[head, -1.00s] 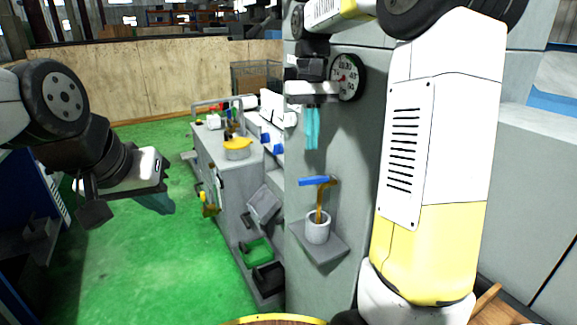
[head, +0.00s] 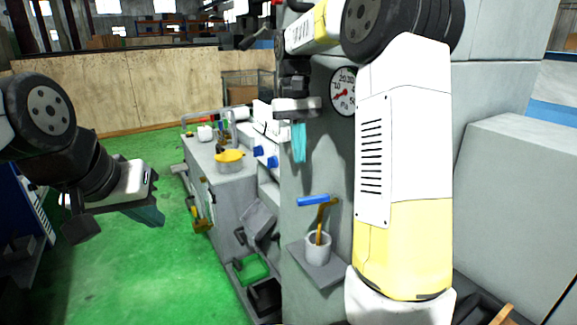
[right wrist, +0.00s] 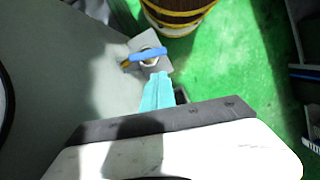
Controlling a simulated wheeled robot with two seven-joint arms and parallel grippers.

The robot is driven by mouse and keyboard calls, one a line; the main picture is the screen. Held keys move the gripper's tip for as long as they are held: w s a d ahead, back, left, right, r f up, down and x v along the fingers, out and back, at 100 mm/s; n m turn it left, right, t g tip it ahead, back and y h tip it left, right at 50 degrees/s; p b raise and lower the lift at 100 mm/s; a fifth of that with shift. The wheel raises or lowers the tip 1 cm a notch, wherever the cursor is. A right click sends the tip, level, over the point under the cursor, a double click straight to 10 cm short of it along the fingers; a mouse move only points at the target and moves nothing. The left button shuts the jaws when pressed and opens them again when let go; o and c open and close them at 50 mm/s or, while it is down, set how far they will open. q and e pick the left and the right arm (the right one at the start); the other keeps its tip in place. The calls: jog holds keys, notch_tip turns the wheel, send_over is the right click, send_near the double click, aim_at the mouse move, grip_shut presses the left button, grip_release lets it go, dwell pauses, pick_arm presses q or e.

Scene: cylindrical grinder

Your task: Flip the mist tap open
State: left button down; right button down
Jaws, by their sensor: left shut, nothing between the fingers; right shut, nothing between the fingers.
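The mist tap has a blue lever handle (head: 313,200) on a brass pipe (head: 323,218) by the grey machine wall. The lever lies about level, sticking out to the left in the head view. In the right wrist view the blue lever (right wrist: 149,54) shows just beyond the fingertips. My right gripper (head: 299,142) points down above the lever, with its teal fingers shut and empty. A gap separates them from the lever in the head view. My left gripper (head: 148,215) is shut and empty, off to the left over the green floor, far from the tap.
A grey cup (head: 318,249) stands on a small shelf (head: 310,268) under the tap. A round gauge (head: 343,92) sits on the wall above. The grinder bench (head: 226,180) with a yellow-topped part is behind, left. A wooden barrel (right wrist: 178,15) shows below in the right wrist view.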

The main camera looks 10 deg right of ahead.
aim_at(302, 199)
jog(key=x, duration=0.9)
jog(key=shift+s+a+n, duration=0.2)
jog(key=shift+s+n, duration=0.3)
jog(key=shift+s, duration=0.4)
jog(key=shift+w, duration=0.15)
